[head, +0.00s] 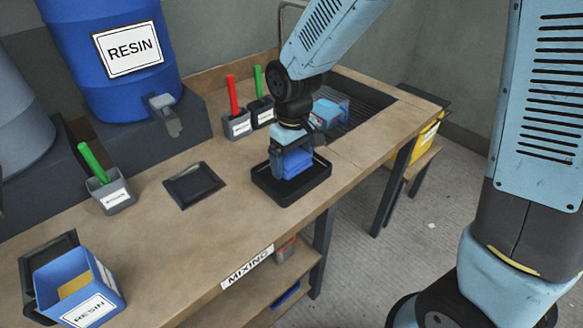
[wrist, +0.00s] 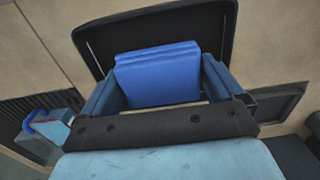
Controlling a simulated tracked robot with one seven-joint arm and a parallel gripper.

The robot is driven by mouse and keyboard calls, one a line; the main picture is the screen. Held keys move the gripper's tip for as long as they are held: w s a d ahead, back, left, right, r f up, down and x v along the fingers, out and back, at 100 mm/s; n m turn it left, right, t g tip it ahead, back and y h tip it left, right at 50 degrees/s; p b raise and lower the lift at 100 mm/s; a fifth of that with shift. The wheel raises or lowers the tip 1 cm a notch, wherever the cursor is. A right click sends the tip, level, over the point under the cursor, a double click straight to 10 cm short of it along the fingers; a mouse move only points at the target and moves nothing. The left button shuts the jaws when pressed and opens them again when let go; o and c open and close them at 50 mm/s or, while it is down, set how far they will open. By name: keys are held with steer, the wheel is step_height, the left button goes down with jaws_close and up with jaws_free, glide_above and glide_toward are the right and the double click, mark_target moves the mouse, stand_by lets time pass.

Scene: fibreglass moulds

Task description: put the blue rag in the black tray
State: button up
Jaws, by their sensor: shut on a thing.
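The blue rag (head: 296,162) is a folded block between the fingers of my gripper (head: 290,165), over the black tray (head: 291,196) on the bench. In the wrist view the rag (wrist: 158,74) sits between both fingers of my gripper (wrist: 158,90), with the black tray (wrist: 222,32) behind and around it. My gripper is shut on the rag. The rag is inside the tray's outline in both views. I cannot tell whether its underside touches the tray floor, as my fingers and the rag hide it.
A flat dark square tray (head: 194,185) lies to the left. Holders with a red handle (head: 233,95) and green handles (head: 95,160) stand farther back and left. A blue resin box (head: 80,287) is front left, a blue resin drum (head: 115,60) behind. Bare bench lies between.

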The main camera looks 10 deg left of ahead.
mark_target(293, 172)
steer(key=shift+w+f, duration=0.15)
steer(key=shift+f, duration=0.1)
steer(key=shift+a+f, duration=0.1)
steer(key=shift+f, duration=1.45)
steer(key=shift+f, duration=0.35)
steer(key=o, duration=0.6)
steer(key=shift+s+f, duration=0.1)
steer(key=shift+s, duration=0.1)
steer(key=shift+o, duration=0.2)
